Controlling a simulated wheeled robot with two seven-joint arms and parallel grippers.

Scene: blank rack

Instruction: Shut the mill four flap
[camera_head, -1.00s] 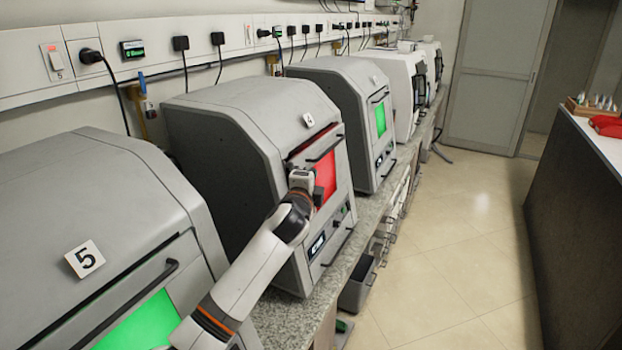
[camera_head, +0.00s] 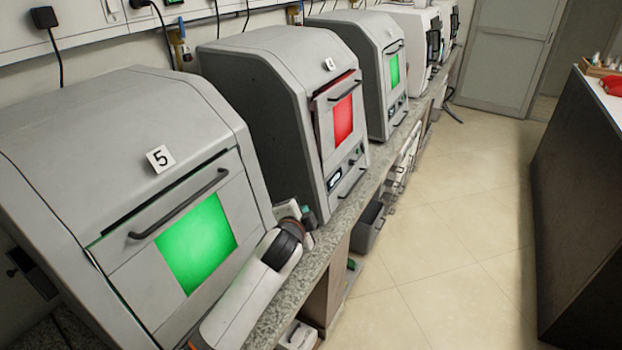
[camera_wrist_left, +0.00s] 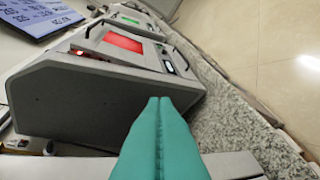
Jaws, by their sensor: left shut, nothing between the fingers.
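Mill four (camera_head: 265,75) is a grey box-shaped machine with a "4" label. Its front flap (camera_head: 325,114) has a dark handle and a red-lit window (camera_head: 343,120). A dark, reddish gap runs along the flap's top edge, so it looks slightly ajar; how far is hard to tell. Mill four also shows in the left wrist view (camera_wrist_left: 90,98), red window at its top. My left gripper (camera_head: 308,212) is low beside mill four's near lower corner, apart from the flap. Its teal fingers (camera_wrist_left: 159,100) are shut together and empty. My right gripper is not in view.
Mill five (camera_head: 95,125), with a green window (camera_head: 197,243), stands nearest at left. Another green-lit mill (camera_head: 350,50) stands beyond mill four. All sit on a speckled stone counter (camera_head: 375,170). The tiled floor at right is clear.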

